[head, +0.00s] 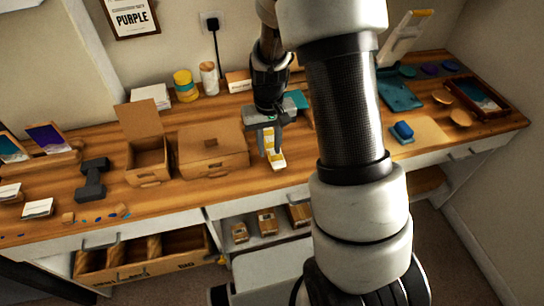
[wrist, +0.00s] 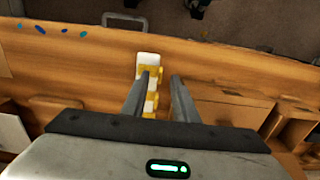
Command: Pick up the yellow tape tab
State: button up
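A white card with several yellow tape tabs lies near the front edge of the wooden bench, under my gripper in the head view (head: 276,161). In the wrist view the white card (wrist: 148,58) shows beyond the left finger, and a yellow tape tab (wrist: 158,72) shows just right of that fingertip. More yellow shows lower down, partly hidden by the left finger. My gripper (wrist: 164,75) is open, its two fingers apart with nothing held between them. In the head view my gripper (head: 269,137) points down over the card. I cannot tell how far above it the fingertips are.
A closed cardboard box (head: 212,150) and an open one (head: 148,160) stand left of the card. A dark grey tool (head: 92,180) lies further left.

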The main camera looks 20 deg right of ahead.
jog(key=shift+f, duration=0.8)
grip_shut()
